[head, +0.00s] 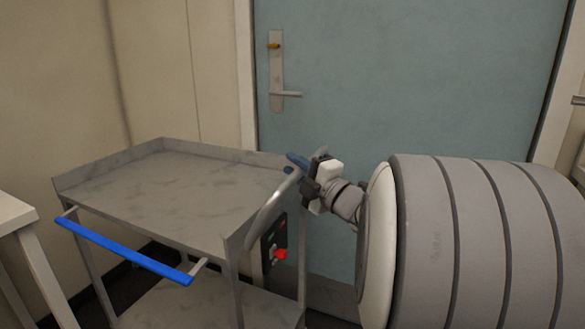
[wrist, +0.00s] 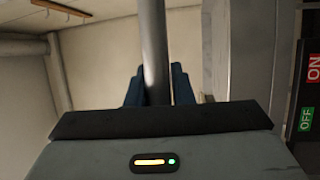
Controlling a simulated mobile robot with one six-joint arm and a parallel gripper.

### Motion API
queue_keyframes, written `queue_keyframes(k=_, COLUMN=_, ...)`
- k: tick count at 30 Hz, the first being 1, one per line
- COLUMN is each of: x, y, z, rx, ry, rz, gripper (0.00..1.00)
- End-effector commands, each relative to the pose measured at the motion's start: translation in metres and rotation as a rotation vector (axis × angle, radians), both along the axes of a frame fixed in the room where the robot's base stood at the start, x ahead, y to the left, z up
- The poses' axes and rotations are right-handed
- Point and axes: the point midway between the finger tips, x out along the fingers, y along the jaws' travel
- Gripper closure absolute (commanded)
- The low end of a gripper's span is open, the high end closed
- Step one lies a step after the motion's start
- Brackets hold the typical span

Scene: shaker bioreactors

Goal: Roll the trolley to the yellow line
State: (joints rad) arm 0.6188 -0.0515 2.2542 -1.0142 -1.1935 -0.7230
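The trolley (head: 175,185) is a grey metal cart with a rimmed top tray and a lower shelf. A blue bar (head: 125,250) sticks out from its near left side. A curved grey tube handle (head: 268,215) rises at its right end. My gripper (head: 296,163) is at the upper end of this handle. In the wrist view the handle (wrist: 154,50) runs between the two dark blue fingers, which lie close against it on both sides, so my gripper looks shut on it. The trolley's lower right part is partly hidden. No yellow line shows in either view.
A control box with a red knob (head: 280,254) sits below the handle; ON and OFF labels (wrist: 306,118) show in the wrist view. A blue-green door (head: 400,80) stands behind. A pale table (head: 15,212) is close at the left. The trolley's top is empty.

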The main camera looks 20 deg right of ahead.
Motion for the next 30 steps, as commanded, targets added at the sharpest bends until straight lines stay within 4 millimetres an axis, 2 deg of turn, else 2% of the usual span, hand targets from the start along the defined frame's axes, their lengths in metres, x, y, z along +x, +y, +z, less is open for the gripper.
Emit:
queue_keyframes(k=1, x=0.0, y=0.0, z=0.0, rx=0.0, ry=0.0, rz=-0.001, gripper=0.75)
queue_keyframes(k=7, x=0.001, y=0.002, z=0.0, rx=-0.001, ry=-0.001, rz=0.004, gripper=0.59)
queue_keyframes(k=16, x=-0.002, y=0.002, z=0.001, rx=0.0, ry=-0.002, rz=0.005, gripper=0.59)
queue_keyframes(k=30, x=-0.063, y=-0.019, z=-0.011, rx=0.0, ry=0.0, rz=0.002, gripper=0.59)
